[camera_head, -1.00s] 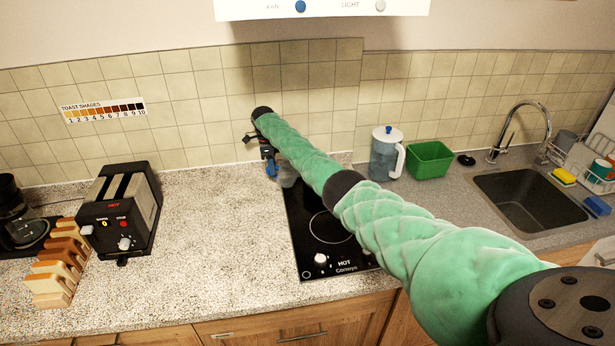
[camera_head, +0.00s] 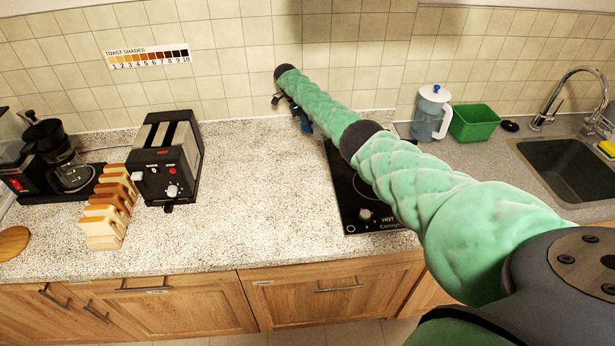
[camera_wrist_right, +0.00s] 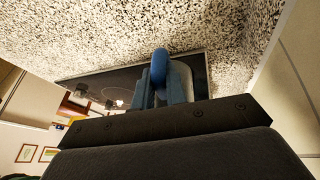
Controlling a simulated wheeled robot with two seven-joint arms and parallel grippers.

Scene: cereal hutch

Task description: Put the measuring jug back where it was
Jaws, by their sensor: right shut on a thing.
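My right gripper (camera_head: 300,118) is at the back of the counter, by the rear left corner of the black cooktop (camera_head: 352,212). My green-sleeved right arm covers much of it. In the right wrist view it is shut on a rounded blue part (camera_wrist_right: 159,68), which looks like the measuring jug's handle. A pale grey curved edge beside it may be the jug's body. In the head view the jug is hidden behind the arm, so I cannot tell whether it touches the counter. My left gripper is out of view.
A white-lidded pitcher (camera_head: 432,112) and green tub (camera_head: 474,122) stand right of the cooktop, before the sink (camera_head: 570,168). The toaster (camera_head: 168,160), toast rack (camera_head: 108,208) and coffee maker (camera_head: 58,160) stand left. The speckled counter (camera_head: 255,185) between toaster and cooktop is clear.

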